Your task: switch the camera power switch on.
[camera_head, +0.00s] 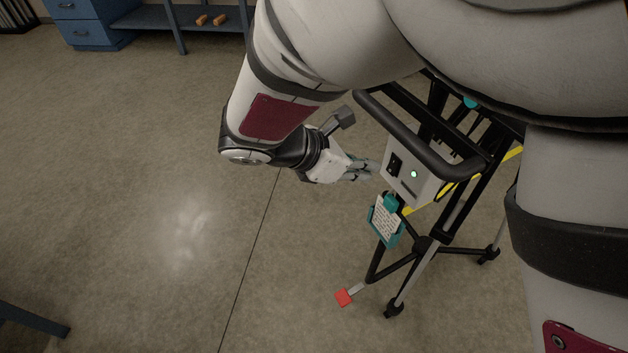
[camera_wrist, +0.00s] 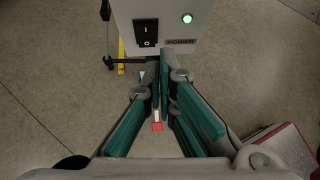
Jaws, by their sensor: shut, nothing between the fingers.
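The power switch is a black rocker (camera_wrist: 146,33) with a white mark, on the light grey face of a box (camera_wrist: 120,15). A "POWER" label (camera_wrist: 180,41) is to its right, and a green lamp (camera_wrist: 187,18) glows above the label. In the head view the rocker (camera_head: 394,163) and lit lamp (camera_head: 414,174) also show on the box. My gripper (camera_head: 374,169) is shut and empty, its fingertips close to the box face. In the wrist view its tips (camera_wrist: 167,58) lie just below and right of the rocker; I cannot tell whether they touch the box.
The box sits on a black wheeled frame with a curved handle bar (camera_head: 420,135). Blue drawers (camera_head: 90,25) stand far left.

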